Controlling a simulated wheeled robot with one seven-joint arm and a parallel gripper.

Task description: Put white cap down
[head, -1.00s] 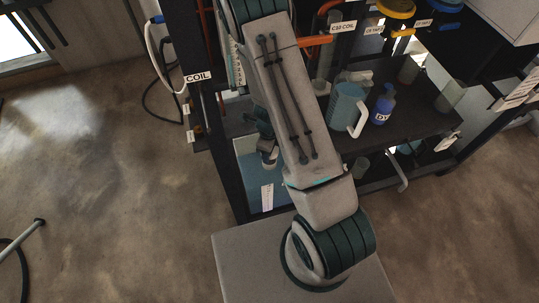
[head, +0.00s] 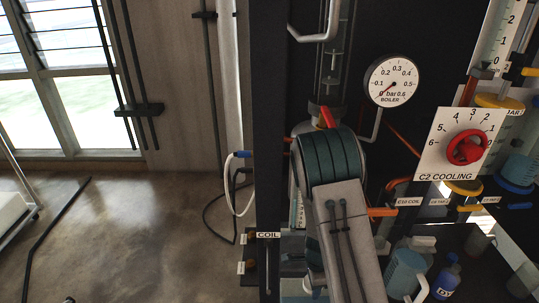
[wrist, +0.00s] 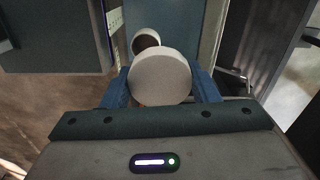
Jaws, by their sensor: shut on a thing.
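In the wrist view, my gripper (wrist: 160,92) has its two blue fingers closed on the left and right sides of the white cap (wrist: 160,76). The cap is round and pale, and its flat face is turned to the camera. What lies directly under it is hidden. In the head view my arm crosses the lower middle of the picture, and neither the gripper nor the cap can be made out there.
A round dark opening with a pale rim (wrist: 146,40) shows just beyond the cap. In the head view a boiler gauge (head: 391,81), a red cooling knob (head: 466,149), a blue jug (head: 405,272) and a blue bottle (head: 446,279) crowd the rack. Open floor lies at left.

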